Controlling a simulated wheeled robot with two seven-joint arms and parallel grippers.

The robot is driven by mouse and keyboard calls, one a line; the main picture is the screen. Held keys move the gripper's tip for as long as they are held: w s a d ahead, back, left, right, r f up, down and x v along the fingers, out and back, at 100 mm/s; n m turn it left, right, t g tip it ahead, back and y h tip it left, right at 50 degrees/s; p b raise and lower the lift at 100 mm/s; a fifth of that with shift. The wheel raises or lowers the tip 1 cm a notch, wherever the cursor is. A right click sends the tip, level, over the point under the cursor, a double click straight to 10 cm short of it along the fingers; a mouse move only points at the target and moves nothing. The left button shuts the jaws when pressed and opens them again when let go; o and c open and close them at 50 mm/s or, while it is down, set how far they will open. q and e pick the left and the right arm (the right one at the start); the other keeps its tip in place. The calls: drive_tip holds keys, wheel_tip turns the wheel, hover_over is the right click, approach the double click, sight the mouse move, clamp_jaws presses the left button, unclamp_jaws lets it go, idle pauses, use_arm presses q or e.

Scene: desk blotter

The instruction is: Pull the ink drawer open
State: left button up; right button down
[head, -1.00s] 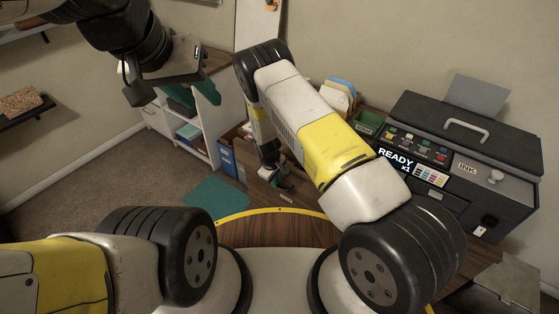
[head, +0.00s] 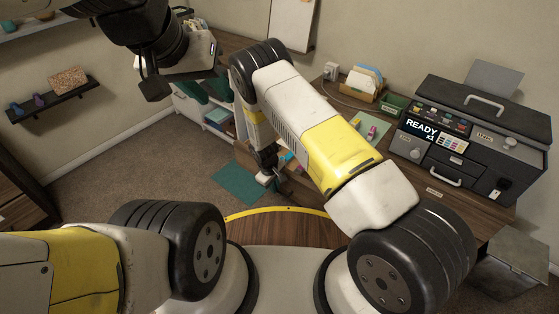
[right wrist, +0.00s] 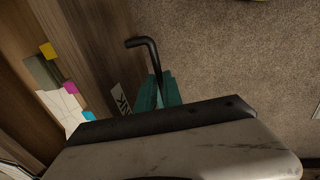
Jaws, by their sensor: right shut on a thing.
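The ink drawer's wooden front (right wrist: 90,40) shows in the right wrist view, with a white label (right wrist: 121,100) near its outer edge. A black bar handle (right wrist: 151,55) stands out from it over the carpet. My right gripper (right wrist: 163,92), with teal fingers, is shut on this handle. In the head view my right gripper (head: 268,172) is low at the desk front, partly behind my own arm. How far the drawer stands out is unclear. My left gripper (head: 205,91) is open and empty at the upper left, away from the desk.
A black printer (head: 470,135) stands on the desk (head: 455,207) at the right. A green bin (head: 393,104) and a file holder (head: 362,84) are behind. Paper (right wrist: 62,108) with coloured tabs lies beside the drawer front. Open carpet (head: 110,160) is at the left.

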drive_tip(key=shift+s+a, duration=0.65)
drive_tip(key=shift+s, duration=0.35)
drive_tip(key=c, duration=1.5)
unclamp_jaws()
drive_tip(key=shift+s+a+r, duration=0.15)
drive_tip(key=shift+s+r, duration=0.05)
drive_tip(key=shift+r, duration=1.1)
drive_tip(key=shift+s+a+r, duration=0.15)
drive_tip(key=shift+r, duration=1.1)
drive_tip(key=shift+s+a+r, duration=0.15)
drive_tip(key=shift+s+r, duration=0.05)
drive_tip(key=shift+r, duration=1.1)
